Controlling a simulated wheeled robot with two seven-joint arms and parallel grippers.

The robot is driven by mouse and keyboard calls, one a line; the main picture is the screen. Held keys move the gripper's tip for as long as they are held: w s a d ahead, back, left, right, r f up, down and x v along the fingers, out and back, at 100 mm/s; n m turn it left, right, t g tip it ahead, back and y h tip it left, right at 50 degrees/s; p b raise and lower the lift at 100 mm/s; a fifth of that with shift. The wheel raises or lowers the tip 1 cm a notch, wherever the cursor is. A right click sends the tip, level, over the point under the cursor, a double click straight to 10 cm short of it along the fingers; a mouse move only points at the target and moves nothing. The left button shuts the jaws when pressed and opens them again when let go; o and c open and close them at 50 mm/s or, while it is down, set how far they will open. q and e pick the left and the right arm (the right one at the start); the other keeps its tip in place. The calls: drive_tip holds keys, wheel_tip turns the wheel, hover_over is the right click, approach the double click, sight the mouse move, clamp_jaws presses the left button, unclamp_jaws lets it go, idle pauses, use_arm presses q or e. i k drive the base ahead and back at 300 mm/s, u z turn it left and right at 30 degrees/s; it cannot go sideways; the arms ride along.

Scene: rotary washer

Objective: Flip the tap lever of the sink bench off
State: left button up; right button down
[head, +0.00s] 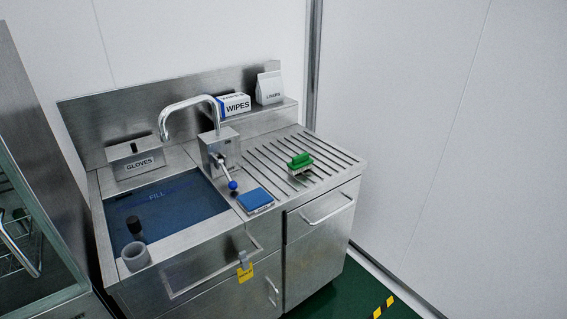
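The steel sink bench (324,163) stands in the middle of the head view. Its curved tap (187,104) rises from a steel block (222,145) at the right of the basin. The tap lever (226,172) has a blue ball end (233,185) and slants down and forward from the block, beside the basin. The basin (165,212) looks dark blue and bears the word FILL. I cannot tell whether water runs from the spout. Neither of my grippers shows in this view.
A blue sponge (255,199) and a green brush (300,162) lie on the right side. A grey cup (136,257) sits at the front left. A glass-fronted cabinet (35,220) stands left.

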sight(232, 185)
drive_tip(key=z, duration=0.15)
drive_tip(key=i, duration=0.8)
drive_tip(key=u, duration=0.8)
drive_tip(key=i, duration=0.5)
drive_tip(key=u, duration=0.55)
